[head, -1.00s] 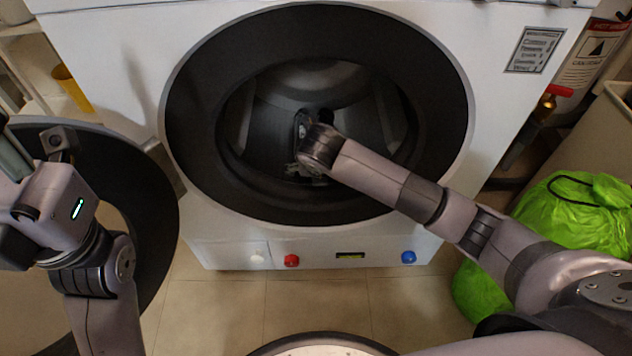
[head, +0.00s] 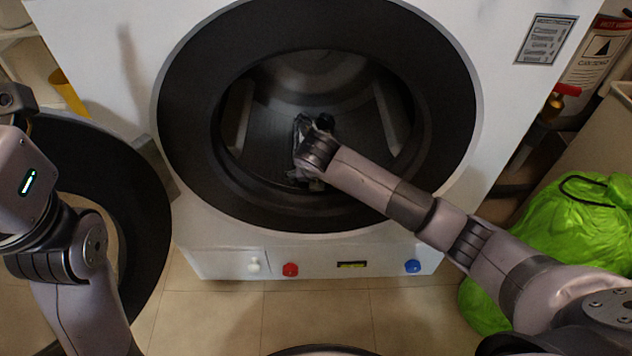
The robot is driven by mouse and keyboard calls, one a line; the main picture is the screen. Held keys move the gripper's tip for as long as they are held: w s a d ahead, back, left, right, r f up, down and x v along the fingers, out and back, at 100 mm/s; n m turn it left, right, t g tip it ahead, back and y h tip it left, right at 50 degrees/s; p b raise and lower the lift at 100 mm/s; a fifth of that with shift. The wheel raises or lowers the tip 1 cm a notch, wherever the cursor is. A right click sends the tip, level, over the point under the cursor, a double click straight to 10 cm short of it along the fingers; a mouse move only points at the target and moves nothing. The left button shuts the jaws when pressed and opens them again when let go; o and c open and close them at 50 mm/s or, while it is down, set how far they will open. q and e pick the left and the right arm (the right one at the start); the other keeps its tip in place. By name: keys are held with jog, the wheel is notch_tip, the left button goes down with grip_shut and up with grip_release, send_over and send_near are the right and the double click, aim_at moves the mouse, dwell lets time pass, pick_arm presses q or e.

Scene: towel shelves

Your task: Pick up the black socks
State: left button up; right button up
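The washer drum (head: 275,95) stands open, with a dark grey inside. My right arm reaches into it from the right. My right gripper (head: 302,150) is inside the drum, pointing away and down, and its fingers are largely hidden by the wrist. A small black lump (head: 325,121) shows just behind the wrist; I cannot tell whether it is the black socks or part of my gripper. No socks can be made out clearly against the dark drum. My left arm is at the left edge, outside the machine, with its fingers out of view.
The round washer door (head: 140,215) is swung open on the left, behind my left arm. The white washer (head: 215,262) has a wide black rim (head: 195,150) around the opening. A green bag (head: 575,225) lies at the right. Tiled floor shows in front.

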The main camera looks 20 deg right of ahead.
jog(key=c, duration=1)
